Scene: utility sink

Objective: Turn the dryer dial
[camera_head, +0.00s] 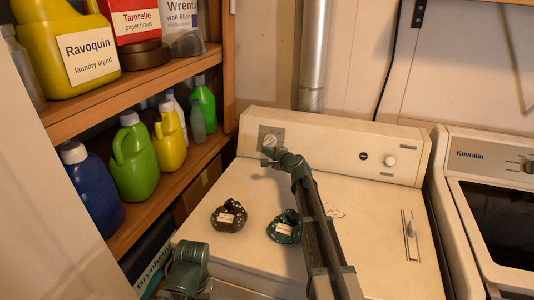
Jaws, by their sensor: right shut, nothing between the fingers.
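The dryer dial (270,139) is a round grey knob on a square plate at the left end of the cream dryer's back panel (335,147). A smaller white knob (390,160) sits toward the right end of that panel. My right gripper (268,154) is shut and empty, at the lower edge of the dial; I cannot tell whether it touches it. My right arm crosses the dryer top. Green parts of my left arm show at the bottom left, and its fingers cannot be made out.
Two small patterned cloth items, a brown one (229,215) and a green one (286,227), lie on the dryer top (365,225). Wooden shelves (160,88) with several bottles stand at left. A second appliance (489,200) stands at right. A metal duct (313,55) rises behind.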

